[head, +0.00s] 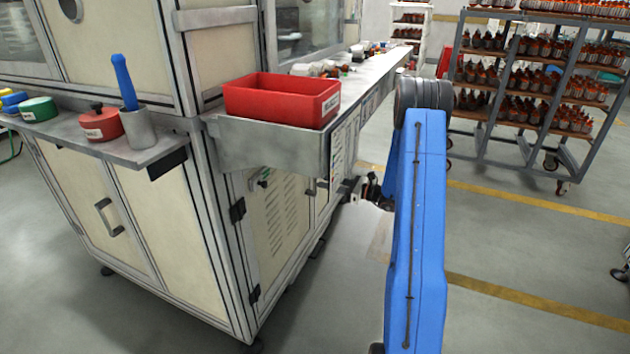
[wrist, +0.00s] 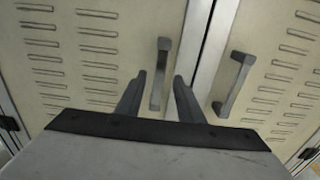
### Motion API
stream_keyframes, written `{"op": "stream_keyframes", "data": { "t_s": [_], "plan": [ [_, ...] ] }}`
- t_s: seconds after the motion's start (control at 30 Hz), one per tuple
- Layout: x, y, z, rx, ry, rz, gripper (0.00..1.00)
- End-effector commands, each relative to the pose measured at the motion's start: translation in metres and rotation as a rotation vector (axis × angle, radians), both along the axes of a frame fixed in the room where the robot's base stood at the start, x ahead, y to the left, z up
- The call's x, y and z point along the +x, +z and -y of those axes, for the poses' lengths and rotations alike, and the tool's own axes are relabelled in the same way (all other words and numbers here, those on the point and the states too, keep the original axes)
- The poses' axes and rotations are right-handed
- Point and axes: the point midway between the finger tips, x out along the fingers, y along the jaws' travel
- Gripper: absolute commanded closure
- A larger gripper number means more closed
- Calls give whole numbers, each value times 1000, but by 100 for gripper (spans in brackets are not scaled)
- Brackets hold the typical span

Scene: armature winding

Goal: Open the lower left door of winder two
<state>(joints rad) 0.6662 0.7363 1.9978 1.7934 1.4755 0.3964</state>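In the wrist view, two slotted cream doors meet at a pale frame. The left door (wrist: 70,70) has a grey upright bar handle (wrist: 162,50). The right door (wrist: 296,55) has a similar handle (wrist: 236,82). Both doors look shut. My gripper (wrist: 160,76) is open, its two dark fingers apart. The left handle shows between the fingers; I cannot tell whether they reach around it or touch it. In the head view, the slotted left door (head: 276,222) is on the cabinet's right-hand side, with dark hinges at its left edge. My arm partly hides my gripper there.
A grey ledge (head: 262,148) with a red bin (head: 282,98) juts out above the doors. A shelf at left holds a blue-handled tool (head: 124,82) and reels.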

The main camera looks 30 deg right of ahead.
Motion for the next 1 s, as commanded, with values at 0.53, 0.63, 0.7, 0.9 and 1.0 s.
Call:
{"op": "stream_keyframes", "data": {
  "t_s": [0.53, 0.63, 0.7, 0.9, 1.0],
  "plan": [
    [46, 0, -35, 1, 0, -1, 66],
    [46, 0, -35, 1, -1, -1, 66],
    [46, 0, -35, 1, -1, -1, 66],
    [46, 0, -35, 1, 0, -1, 94],
    [46, 0, -35, 1, 0, -1, 100]
  ]
}}
